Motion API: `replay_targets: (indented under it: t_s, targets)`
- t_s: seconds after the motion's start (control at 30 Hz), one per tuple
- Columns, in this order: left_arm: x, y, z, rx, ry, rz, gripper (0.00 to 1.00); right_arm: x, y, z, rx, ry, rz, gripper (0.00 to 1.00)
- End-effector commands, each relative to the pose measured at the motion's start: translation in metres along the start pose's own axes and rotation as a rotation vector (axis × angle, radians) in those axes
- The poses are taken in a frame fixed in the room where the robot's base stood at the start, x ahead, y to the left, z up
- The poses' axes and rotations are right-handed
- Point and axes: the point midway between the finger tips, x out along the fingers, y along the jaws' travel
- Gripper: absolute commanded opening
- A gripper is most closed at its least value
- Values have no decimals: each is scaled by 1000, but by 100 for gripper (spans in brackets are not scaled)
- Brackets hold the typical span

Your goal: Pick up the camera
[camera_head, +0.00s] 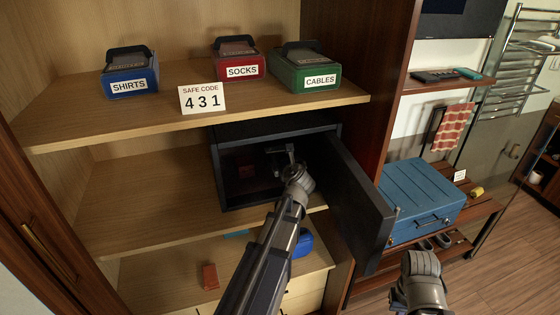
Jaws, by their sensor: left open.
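An open dark safe (216,180) stands on the middle shelf of the wooden cabinet, with its door (360,195) swung out to the right. My left gripper (279,152) is open and reaches into the safe mouth from below. A small dark red thing (245,171) lies in shadow inside the safe, left of the gripper. I cannot make out a camera for sure; the inside is dark and partly hidden by my left arm. Part of my right arm shows at the lower right, but its gripper fingers do not.
On the top shelf stand a blue SHIRTS box (130,75), a red SOCKS box (237,62), a green CABLES box (303,70) and a card reading 431 (202,98). A blue case (420,190) rests on a slatted rack at right. The safe door flanks my left arm.

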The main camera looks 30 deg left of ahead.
Motion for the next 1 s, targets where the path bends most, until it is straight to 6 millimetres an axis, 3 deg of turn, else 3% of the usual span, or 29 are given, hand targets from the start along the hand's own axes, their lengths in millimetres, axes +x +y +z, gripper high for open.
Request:
replay_targets:
  t_s: [0.1, 0.33, 1.0]
  targets:
    - [17, 0, -1, 1, 0, 1, 91, 7, -1, 0, 0, 0, 0, 0]
    - [16, 0, 0, 1, 0, 0, 91, 6, -1, 0, 0, 0, 0, 0]
    - [16, 0, 0, 1, 0, 0, 16, 6, -1, 0, 0, 0, 0, 0]
